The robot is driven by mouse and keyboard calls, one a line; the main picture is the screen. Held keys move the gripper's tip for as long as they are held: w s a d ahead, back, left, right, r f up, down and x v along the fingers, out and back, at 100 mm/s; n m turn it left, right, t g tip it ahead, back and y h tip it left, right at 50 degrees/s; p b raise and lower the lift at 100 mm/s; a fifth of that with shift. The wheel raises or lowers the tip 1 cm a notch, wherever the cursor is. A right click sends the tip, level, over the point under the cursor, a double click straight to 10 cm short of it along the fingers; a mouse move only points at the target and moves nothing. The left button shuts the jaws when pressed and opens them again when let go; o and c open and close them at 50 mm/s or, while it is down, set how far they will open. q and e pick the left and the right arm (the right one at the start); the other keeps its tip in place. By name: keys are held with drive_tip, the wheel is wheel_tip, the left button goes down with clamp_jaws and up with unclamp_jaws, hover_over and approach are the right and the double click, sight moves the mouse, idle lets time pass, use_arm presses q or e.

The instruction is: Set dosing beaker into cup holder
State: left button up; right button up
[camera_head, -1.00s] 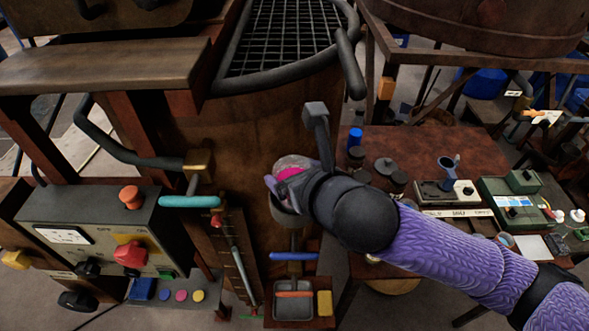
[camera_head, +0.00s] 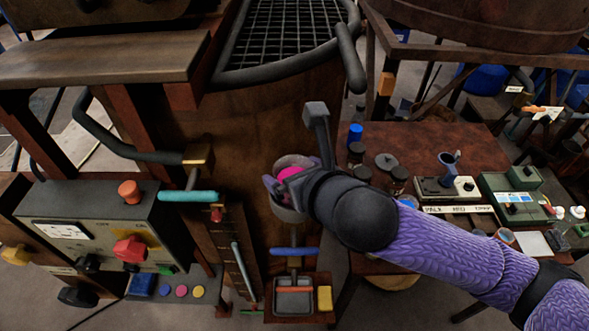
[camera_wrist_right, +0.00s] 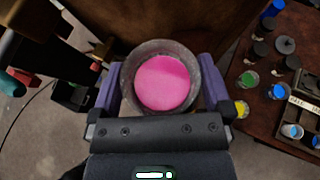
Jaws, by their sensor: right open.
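The dosing beaker shows as a round pink disc of contents (camera_wrist_right: 165,82) inside a grey round wall in the right wrist view. In the head view its pink (camera_head: 290,173) shows beside my gripper. A grey cup-shaped holder (camera_head: 284,211) is on the front of the brown vat, at the beaker. The beaker appears to sit upright in it, but how deep is hidden. My right gripper (camera_wrist_right: 160,88) is open, with one purple finger on each side of the cup and small gaps between. My left gripper is not in view.
A teal handle (camera_head: 188,197) and a blue handle (camera_head: 294,251) are close by. A control box (camera_head: 90,235) stands at the left. A brown table (camera_head: 440,145) with several jars and instruments is at the right. A small tray (camera_head: 293,300) is below.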

drive_tip(key=p+v, duration=0.7)
drive_tip(key=v, duration=0.2)
drive_tip(key=shift+s+d+r, duration=0.2)
drive_tip(key=shift+s, duration=0.05)
